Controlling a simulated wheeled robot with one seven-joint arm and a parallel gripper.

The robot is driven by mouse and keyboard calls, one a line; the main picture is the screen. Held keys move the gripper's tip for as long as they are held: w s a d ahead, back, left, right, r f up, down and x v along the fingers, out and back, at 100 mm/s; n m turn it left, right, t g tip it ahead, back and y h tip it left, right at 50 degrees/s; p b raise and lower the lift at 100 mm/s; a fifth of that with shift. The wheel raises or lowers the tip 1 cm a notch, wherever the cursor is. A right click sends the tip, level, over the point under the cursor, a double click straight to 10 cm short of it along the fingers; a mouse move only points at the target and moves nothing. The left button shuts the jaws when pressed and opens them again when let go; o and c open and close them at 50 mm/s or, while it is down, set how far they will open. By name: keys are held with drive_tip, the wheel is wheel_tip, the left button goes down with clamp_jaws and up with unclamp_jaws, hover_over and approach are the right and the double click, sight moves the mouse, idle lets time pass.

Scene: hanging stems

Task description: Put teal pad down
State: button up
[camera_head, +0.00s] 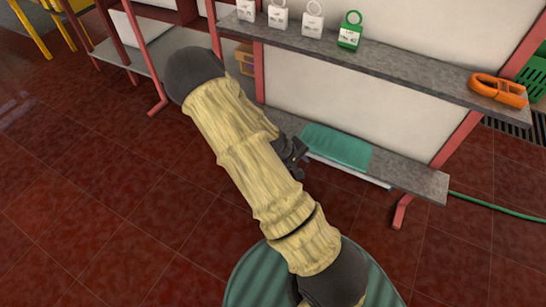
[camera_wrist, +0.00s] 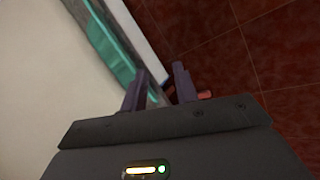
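The teal pad (camera_head: 337,147) lies flat on the lower grey shelf, on top of a thin white slab (camera_head: 348,172) whose front edge shows beneath it. In the wrist view the pad (camera_wrist: 110,47) runs from the upper left towards my fingers, with the white slab (camera_wrist: 138,40) beside it. My gripper (camera_head: 296,155) is at the pad's left end in the head view, partly hidden behind my arm. In the wrist view my gripper (camera_wrist: 159,70) has its two fingers apart with a gap between them. The pad's near end is partly hidden by the left finger, so contact is unclear.
A red post (camera_head: 463,135) stands at right. A green hose (camera_head: 500,207) crosses the open tiled floor.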

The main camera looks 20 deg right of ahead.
drive_tip(key=s+a+r+m+t+y, duration=0.1)
drive_tip(key=s+a+r+y, duration=0.2)
drive_tip(key=a+r, duration=0.4)
drive_tip(key=s+a+r+m+y, duration=0.2)
drive_tip(key=s+a+r, duration=0.4)
drive_tip(key=r, duration=0.7)
drive_tip(key=shift+a+r+t+y, duration=0.4)
drive_tip(key=shift+a+y, duration=0.05)
drive_tip(key=shift+y, duration=0.05)
drive_tip(key=shift+w+a, duration=0.1)
drive_tip(key=shift+w, duration=0.05)
